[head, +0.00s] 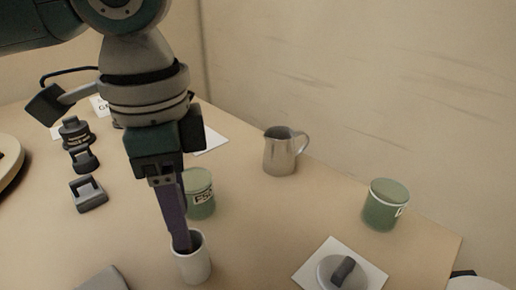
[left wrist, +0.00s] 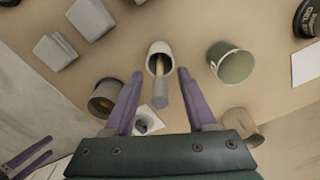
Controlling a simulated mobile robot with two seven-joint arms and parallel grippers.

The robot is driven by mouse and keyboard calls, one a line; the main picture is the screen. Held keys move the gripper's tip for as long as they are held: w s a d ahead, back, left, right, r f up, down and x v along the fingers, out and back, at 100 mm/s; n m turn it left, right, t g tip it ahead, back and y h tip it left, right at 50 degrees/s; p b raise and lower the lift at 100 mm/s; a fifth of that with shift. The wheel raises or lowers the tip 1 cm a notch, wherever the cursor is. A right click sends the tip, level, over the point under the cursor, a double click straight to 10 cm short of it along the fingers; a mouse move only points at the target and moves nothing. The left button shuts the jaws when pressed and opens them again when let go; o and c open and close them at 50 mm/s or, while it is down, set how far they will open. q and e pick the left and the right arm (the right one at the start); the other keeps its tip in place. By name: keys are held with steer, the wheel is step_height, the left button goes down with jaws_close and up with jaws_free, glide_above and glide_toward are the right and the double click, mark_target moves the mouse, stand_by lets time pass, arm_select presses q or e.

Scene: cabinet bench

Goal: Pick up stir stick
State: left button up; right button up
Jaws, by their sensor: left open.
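A white cup (head: 193,265) stands upright on the bench in the head view. It also shows in the left wrist view (left wrist: 151,51). The stir stick (left wrist: 160,92), a thin stick with a grey end, stands in the cup and leans out toward the wrist camera. My left gripper (head: 182,246) points down over the cup, its purple fingers at the rim. In the left wrist view my left gripper (left wrist: 160,76) is open, with the stick between its fingers. In the head view the fingers mostly hide the stick. Purple finger-like parts, perhaps my right gripper (left wrist: 25,158), show at the lower left.
A green canister (head: 200,196) stands close behind the cup. A metal pitcher (head: 281,154) and another green canister (head: 382,208) stand further right. A grey-handled lid or tool (head: 338,273) lies on white paper. Dark blocks (head: 88,193) sit at left.

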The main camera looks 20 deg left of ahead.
arm_select(q)
steer(key=shift+f, duration=0.3)
jaws_close()
stand_by(0.5)
